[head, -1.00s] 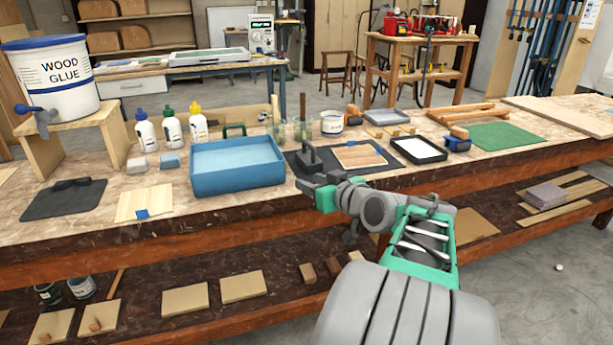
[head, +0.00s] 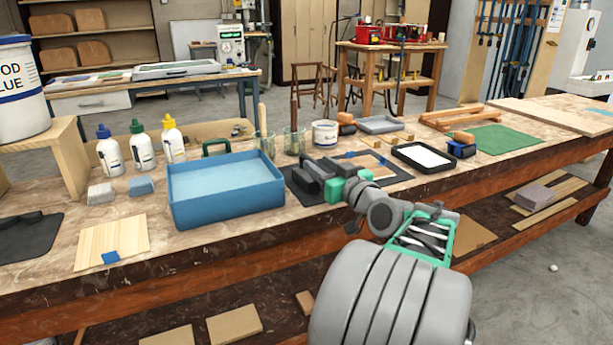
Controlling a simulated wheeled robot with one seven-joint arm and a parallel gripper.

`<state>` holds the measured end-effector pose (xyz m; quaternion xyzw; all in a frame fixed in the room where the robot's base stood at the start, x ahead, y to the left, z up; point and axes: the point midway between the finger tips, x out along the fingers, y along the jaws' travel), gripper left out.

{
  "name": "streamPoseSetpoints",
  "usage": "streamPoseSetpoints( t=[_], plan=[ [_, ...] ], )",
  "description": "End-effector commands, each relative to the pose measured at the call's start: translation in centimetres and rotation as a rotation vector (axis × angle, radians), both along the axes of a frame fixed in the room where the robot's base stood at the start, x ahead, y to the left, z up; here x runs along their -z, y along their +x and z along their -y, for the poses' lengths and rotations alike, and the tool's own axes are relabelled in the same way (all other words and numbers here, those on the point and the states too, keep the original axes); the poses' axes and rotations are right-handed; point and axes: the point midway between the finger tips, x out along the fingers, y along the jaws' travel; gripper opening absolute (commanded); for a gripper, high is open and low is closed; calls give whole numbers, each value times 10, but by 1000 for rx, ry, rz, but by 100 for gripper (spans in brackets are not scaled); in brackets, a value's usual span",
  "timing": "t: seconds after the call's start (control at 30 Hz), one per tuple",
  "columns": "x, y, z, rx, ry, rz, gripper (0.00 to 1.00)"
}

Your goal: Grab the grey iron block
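The grey iron block (head: 305,181) is a dark block with an upright handle. It sits on a dark mat on the workbench, right of the blue tray. My gripper (head: 326,180), dark-fingered with a green body, reaches in from the right and overlaps the block in the head view. The fingers and the block are similarly dark and merge, so contact and the finger gap cannot be made out.
The blue tray (head: 226,207) stands close left of the block. A wooden panel (head: 374,162) lies on the mat behind my gripper, and a black-framed white tray (head: 424,157) stands to the right. Glass jars (head: 294,140) and a white tub (head: 325,133) stand behind.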

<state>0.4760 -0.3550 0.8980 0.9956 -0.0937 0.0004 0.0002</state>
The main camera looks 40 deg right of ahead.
Motion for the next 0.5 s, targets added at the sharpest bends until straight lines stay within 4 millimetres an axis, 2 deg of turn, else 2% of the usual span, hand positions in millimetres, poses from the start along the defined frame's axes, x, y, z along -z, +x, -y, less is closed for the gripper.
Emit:
streamPoseSetpoints(
  t=[0.1,0.23,0.33,0.5],
  plan=[
    [5,23,0,-11,1,0,39],
    [5,45,4,-10,0,0,39],
    [4,51,6,-6,0,-1,39],
    [3,50,8,-4,0,0,39]
  ],
)
